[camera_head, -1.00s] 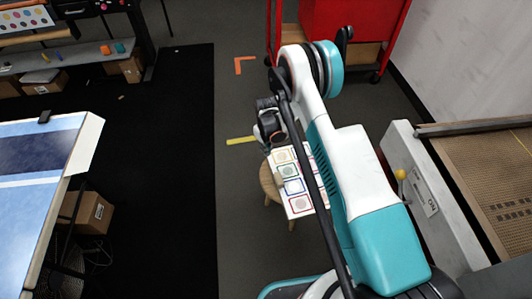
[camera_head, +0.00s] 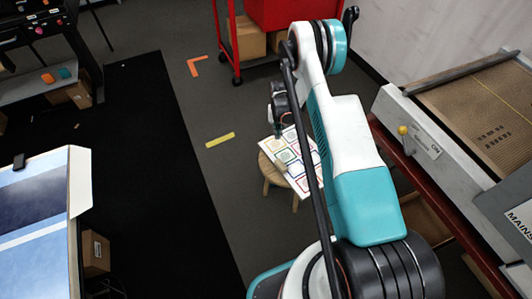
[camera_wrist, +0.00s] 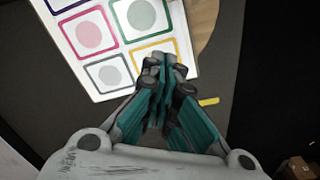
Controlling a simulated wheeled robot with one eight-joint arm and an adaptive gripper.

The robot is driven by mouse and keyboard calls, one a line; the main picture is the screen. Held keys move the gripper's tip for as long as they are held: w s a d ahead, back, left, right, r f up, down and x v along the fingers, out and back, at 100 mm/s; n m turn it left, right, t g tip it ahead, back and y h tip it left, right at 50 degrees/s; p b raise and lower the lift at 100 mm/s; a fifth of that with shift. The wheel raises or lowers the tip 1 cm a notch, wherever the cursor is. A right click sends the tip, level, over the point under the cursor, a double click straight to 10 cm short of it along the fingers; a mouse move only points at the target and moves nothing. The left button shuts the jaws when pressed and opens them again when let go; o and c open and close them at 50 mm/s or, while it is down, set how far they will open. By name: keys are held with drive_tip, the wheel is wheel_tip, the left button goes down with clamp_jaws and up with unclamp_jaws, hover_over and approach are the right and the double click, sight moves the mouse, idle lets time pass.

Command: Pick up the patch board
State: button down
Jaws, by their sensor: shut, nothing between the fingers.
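The patch board (camera_head: 285,150) is a white panel with coloured square frames around pale discs. It lies on a round wooden stool (camera_head: 268,172), overhanging its edge, partly hidden behind my arm in the head view. In the wrist view the board (camera_wrist: 117,52) fills the upper left, with the stool top (camera_wrist: 203,22) beside it. My gripper (camera_wrist: 163,62) is shut and empty, its fingertips overlapping the board's lower right edge in the wrist view. In the head view my gripper (camera_head: 278,130) is at the board's far left end. I cannot tell whether it touches the board.
A yellow strip (camera_head: 220,140) and an orange corner mark (camera_head: 196,66) lie on the grey floor. A red cart (camera_head: 290,15) stands behind. A blue-topped table (camera_head: 40,220) is at the left; the black mat (camera_head: 150,170) is mostly clear.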

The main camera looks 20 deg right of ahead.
sight(277, 157)
wheel_tip(277, 157, down, 10)
drive_tip(key=b, duration=0.4)
drive_tip(key=shift+f, duration=0.2)
drive_tip(key=s, duration=0.1)
drive_tip(key=s+a+b, duration=0.1)
drive_tip(key=s, duration=0.1)
drive_tip(key=shift+r, duration=0.15)
drive_tip(key=shift+s+a, duration=0.15)
drive_tip(key=shift+s, duration=0.3)
